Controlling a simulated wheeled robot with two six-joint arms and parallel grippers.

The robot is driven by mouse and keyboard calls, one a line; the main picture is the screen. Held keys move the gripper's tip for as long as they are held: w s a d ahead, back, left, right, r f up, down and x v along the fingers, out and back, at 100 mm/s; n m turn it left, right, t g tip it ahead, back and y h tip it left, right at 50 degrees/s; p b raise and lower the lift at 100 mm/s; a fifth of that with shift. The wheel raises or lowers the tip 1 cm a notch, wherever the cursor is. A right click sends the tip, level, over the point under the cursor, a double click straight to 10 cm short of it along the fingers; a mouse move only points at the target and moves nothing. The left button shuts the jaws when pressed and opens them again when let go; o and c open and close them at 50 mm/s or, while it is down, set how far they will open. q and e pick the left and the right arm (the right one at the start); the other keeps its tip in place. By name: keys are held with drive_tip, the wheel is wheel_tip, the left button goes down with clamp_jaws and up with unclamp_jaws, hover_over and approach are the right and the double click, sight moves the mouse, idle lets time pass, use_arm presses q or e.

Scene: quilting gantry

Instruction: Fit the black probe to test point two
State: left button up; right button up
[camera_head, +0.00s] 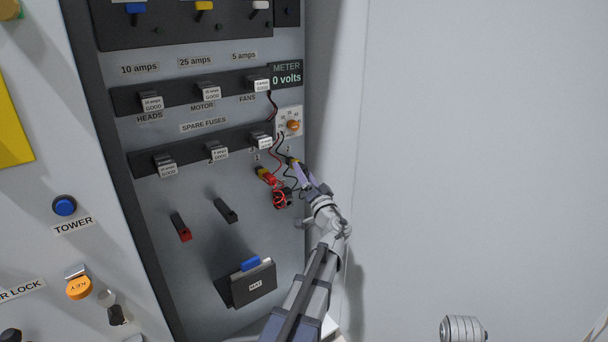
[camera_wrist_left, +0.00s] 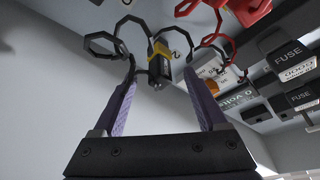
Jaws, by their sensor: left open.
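The black probe (camera_head: 291,161), with a yellow band, is at the panel's right side near a small "2" label. In the left wrist view the black probe (camera_wrist_left: 160,68) is between and just beyond my fingertips, with a gap on both sides. My left gripper (camera_head: 299,172) is open, its purple fingers (camera_wrist_left: 159,78) pointing at the probe. A "2" mark (camera_wrist_left: 175,54) shows close behind the probe. I cannot tell whether the probe tip sits in test point two. The red probe (camera_head: 266,176) is left of the black one, near label "1".
Black and red coiled leads (camera_head: 281,197) hang beside the gripper. The meter (camera_head: 286,75) reads 0 volts above an orange dial (camera_head: 293,126). Fuse holders (camera_head: 217,151) line the panel to the left. A box with a blue tab (camera_head: 249,284) is below. A bare wall is right.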

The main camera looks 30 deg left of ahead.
use_arm(q)
drive_tip(key=b+v, duration=0.1)
drive_tip(key=v, duration=0.6)
drive_tip(key=shift+s+d+f, duration=0.1)
idle(0.7)
drive_tip(key=s+d+f+g+h, duration=0.45)
drive_tip(key=d+f, duration=0.35)
drive_tip(key=f, duration=0.2)
drive_tip(key=s+d+f+g+h, duration=0.4)
drive_tip(key=s+d+f, duration=0.2)
drive_tip(key=d+f, duration=0.3)
drive_tip(key=s+d+f+m+g+h, duration=0.2)
drive_tip(key=s+d+f+m+h, duration=0.15)
drive_tip(key=s+d, duration=0.4)
drive_tip(key=s+d+f+m+g+h, duration=0.2)
drive_tip(key=s+d+f+g+h, duration=0.15)
drive_tip(key=s+d, duration=0.4)
wheel_tip(320, 180, up, 32)
drive_tip(key=w+d+t+p, duration=0.1)
drive_tip(key=w+p, duration=0.1)
drive_tip(key=p, duration=3)
drive_tip(key=shift+w+d+p, duration=0.15)
drive_tip(key=shift+d+p, duration=0.1)
drive_tip(key=shift+p, duration=0.1)
